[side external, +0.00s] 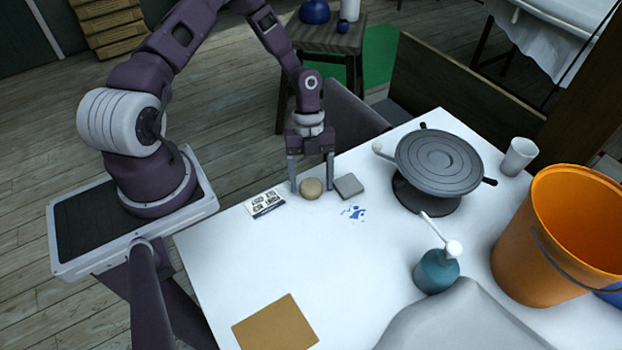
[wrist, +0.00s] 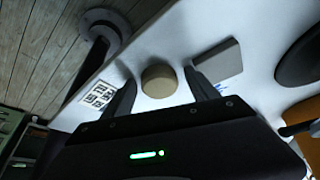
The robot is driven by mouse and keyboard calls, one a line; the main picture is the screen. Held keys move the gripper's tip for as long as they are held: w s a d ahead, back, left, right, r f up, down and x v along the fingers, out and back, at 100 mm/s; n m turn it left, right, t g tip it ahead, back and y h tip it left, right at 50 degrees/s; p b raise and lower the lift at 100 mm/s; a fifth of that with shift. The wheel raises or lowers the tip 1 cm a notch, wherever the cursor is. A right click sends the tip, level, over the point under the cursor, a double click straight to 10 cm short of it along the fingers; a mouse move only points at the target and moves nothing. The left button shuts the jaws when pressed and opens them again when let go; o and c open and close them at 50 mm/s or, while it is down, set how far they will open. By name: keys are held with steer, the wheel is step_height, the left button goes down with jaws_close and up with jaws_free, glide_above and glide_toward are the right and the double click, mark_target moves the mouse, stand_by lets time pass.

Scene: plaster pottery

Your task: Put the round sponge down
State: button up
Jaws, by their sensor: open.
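The round sponge (side external: 311,188) is a small beige disc on the white table (side external: 370,262), near its back left edge. It also shows in the wrist view (wrist: 159,80), between the two fingers. My gripper (side external: 312,180) is open, with one finger on each side of the sponge and its fingertips low near the table. In the wrist view (wrist: 160,92) a gap shows on each side of the sponge. The sponge appears to rest on the table.
A grey square block (side external: 348,186) lies close to the right finger. A printed card (side external: 264,204) lies to the left, and blue paint marks (side external: 354,212) are in front. A grey turntable (side external: 438,163), a teal pump bottle (side external: 437,270) and an orange bucket (side external: 562,235) stand further right.

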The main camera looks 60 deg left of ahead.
stand_by(0.4)
step_height(320, 180, up, 22)
steer(key=s+a+n+y, duration=0.1)
steer(key=a+n+y, duration=0.25)
steer(key=n, duration=0.25)
steer(key=s+d+r+n+t, duration=0.3)
steer(key=s+d+r+n, duration=0.1)
steer(key=s+r+n, duration=0.3)
steer(key=s+d+r+n+t, duration=0.4)
steer(key=s+r+n, duration=0.4)
steer(key=n, duration=0.2)
steer(key=shift+d+r+t+y, duration=0.3)
steer(key=shift+d+y, duration=0.05)
steer(key=shift+d, duration=0.45)
steer(key=shift+o, duration=0.6)
steer(key=shift+w, duration=0.1)
